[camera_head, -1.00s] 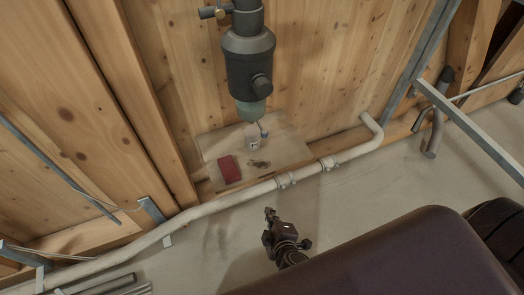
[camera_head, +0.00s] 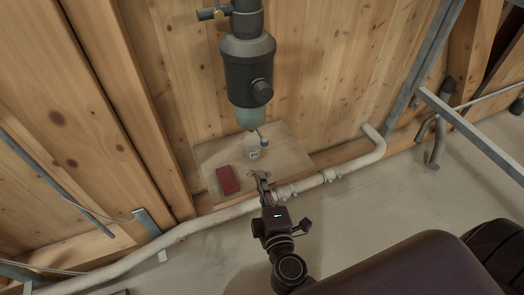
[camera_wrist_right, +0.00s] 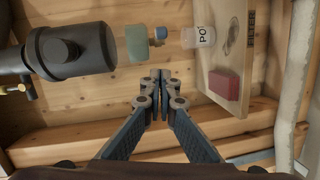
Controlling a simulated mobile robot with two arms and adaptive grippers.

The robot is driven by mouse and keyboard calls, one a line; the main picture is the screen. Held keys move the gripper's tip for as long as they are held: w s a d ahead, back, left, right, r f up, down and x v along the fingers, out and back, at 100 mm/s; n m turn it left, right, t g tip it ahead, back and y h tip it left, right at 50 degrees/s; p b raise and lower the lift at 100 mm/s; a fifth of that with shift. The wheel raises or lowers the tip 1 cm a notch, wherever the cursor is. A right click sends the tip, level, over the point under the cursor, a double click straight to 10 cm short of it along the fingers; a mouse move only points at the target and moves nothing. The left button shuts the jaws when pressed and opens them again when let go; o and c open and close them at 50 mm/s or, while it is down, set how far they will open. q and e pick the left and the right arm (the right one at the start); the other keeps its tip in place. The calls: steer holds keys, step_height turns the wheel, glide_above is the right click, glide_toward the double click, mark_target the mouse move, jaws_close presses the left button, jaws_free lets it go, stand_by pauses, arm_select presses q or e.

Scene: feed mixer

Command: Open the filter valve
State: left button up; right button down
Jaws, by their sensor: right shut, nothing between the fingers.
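The dark filter housing (camera_head: 249,75) hangs on a vertical pipe against the wooden wall, with a greenish bowl (camera_head: 247,118) at its lower end. A valve with a brass-coloured end (camera_head: 207,14) sticks out left of the pipe at the top edge. In the wrist view the housing (camera_wrist_right: 75,50) lies at the left, and a brass-coloured piece (camera_wrist_right: 22,88) shows at the left edge. My right gripper (camera_head: 262,179) is below the housing, over the front of a small shelf board, well apart from the valve. Its fingers (camera_wrist_right: 160,82) are shut and empty. My left gripper is out of view.
The wooden board (camera_head: 208,157) carries a red block (camera_head: 228,180) and a white bottle (camera_head: 252,147); in the wrist view it reads "FILTER". A pale pipe (camera_head: 215,217) runs along the wall's foot. Metal bars (camera_head: 470,130) stand at the right.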

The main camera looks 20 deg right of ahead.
steer(key=p, duration=0.1)
glide_toward(265, 144)
steer(key=w+a, duration=0.4)
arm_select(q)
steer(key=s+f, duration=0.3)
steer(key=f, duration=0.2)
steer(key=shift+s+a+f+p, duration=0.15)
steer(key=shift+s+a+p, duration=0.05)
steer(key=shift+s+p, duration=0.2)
arm_select(e)
steer(key=shift+w+d+f, duration=0.25)
steer(key=shift+w+d, duration=0.5)
steer(key=shift+d, duration=0.1)
steer(key=shift+w+d+f, duration=0.3)
steer(key=shift+w+d, duration=0.5)
steer(key=shift+d, duration=0.1)
steer(key=shift+d+y, duration=0.2)
steer(key=shift+y, duration=0.1)
steer(key=shift+d+n+y, duration=0.25)
steer(key=shift+n+y, duration=0.05)
steer(key=shift+n, duration=0.1)
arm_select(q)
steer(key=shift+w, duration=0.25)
arm_select(e)
steer(key=shift+d, duration=0.1)
